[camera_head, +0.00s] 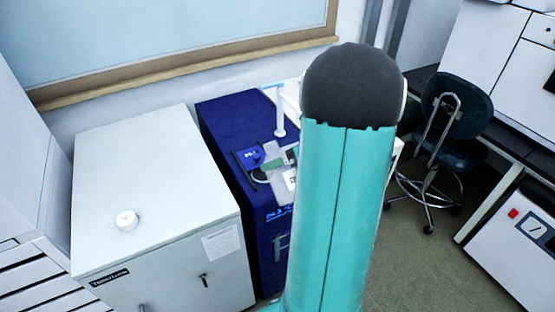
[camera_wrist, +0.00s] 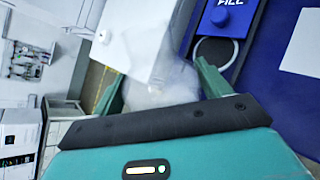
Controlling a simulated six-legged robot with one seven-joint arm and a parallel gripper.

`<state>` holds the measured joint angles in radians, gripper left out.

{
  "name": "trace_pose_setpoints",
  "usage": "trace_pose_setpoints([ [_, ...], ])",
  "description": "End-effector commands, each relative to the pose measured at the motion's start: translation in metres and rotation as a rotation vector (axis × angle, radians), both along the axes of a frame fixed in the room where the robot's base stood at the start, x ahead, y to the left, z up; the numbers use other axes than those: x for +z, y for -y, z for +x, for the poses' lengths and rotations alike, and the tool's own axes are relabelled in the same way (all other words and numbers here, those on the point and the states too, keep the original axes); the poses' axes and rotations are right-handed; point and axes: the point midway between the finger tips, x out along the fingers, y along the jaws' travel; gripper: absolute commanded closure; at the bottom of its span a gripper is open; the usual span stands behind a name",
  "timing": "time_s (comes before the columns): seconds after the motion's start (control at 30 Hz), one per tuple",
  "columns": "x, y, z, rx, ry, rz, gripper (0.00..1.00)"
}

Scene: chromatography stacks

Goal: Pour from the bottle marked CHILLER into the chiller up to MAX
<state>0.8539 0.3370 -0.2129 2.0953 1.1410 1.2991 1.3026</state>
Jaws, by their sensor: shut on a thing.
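The chiller is the dark blue cabinet (camera_head: 232,130) in the middle of the head view, with a lit readout on its front. A blue fill fitting (camera_head: 251,155) is on its top. In the wrist view the fitting's marked blue part (camera_wrist: 226,20) and a round ring (camera_wrist: 215,52) show just right of my gripper. My gripper (camera_wrist: 158,70) is shut on a white, partly translucent bottle (camera_wrist: 140,38), above the chiller top. The bottle appears tilted. Its marking, mouth and liquid level cannot be read. My arm hides part of the chiller in the head view.
A white cabinet (camera_head: 150,170) stands left of the chiller, with a white round cap (camera_head: 126,220) on top. A dark chair (camera_head: 455,115) and a bench are at right. Floor (camera_head: 415,265) is clear there.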

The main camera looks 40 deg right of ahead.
Motion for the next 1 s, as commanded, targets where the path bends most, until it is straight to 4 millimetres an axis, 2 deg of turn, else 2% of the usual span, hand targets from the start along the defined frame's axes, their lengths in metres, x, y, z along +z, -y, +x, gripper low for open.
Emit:
trace_pose_setpoints([
  [0.27, 0.001, 0.000, 0.000, 0.000, -0.001, 0.000, 0.73],
  [0.5, -0.005, 0.000, 0.000, 0.001, -0.091, 0.018, 0.73],
  [0.83, -0.005, 0.000, -0.001, 0.000, -0.100, 0.022, 0.73],
  [1.0, -0.010, 0.000, -0.001, 0.002, -0.164, 0.035, 0.73],
])
